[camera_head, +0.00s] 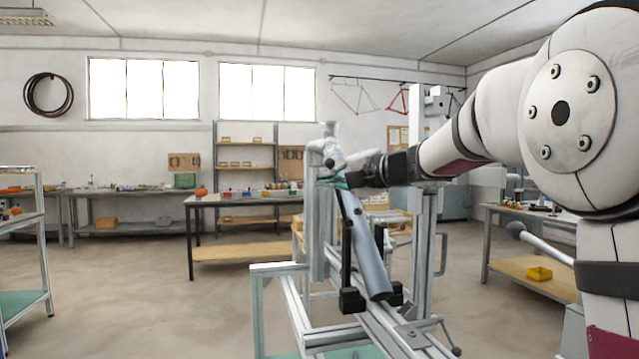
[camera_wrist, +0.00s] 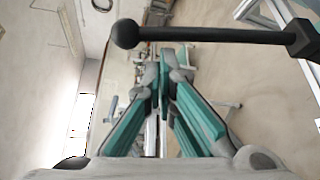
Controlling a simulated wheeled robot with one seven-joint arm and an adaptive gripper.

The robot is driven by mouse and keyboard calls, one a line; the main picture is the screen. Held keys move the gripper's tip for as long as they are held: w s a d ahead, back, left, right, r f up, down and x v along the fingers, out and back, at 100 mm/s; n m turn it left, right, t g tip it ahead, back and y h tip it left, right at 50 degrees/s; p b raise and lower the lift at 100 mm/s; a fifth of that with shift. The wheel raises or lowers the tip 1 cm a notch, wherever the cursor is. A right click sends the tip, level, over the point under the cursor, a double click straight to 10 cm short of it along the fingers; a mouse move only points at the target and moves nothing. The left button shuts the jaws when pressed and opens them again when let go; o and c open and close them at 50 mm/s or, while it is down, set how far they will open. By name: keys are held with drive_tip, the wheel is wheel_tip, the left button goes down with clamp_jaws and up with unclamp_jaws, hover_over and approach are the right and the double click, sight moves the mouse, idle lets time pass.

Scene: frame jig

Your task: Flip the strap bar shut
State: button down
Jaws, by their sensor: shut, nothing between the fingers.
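The strap bar is a black rod that stands upright and open on the jig in the head view (camera_head: 347,245), with a black block at its foot. In the wrist view the strap bar (camera_wrist: 215,34) runs across the top of the picture, with a ball knob at its left end and a square block at its right end. My gripper (camera_wrist: 165,62) is shut and empty, its fingertips just below the bar in that view. I cannot tell whether they touch it. In the head view my gripper (camera_head: 326,181) is small and partly hidden near the bar's top.
A blue-grey tube (camera_head: 368,255) leans in the metal frame jig (camera_head: 305,325), close beside the bar. Upright jig posts stand around it. A workbench (camera_head: 235,200) is behind, a shelf cart (camera_head: 28,250) at the far left. Open floor lies left of the jig.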

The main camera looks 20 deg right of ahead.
drive_tip(key=shift+d+r, duration=0.1)
drive_tip(key=shift+d, duration=0.2)
drive_tip(key=shift+d+r+m, duration=0.1)
drive_tip(key=shift+d+m, duration=0.15)
drive_tip(key=shift+m, duration=0.05)
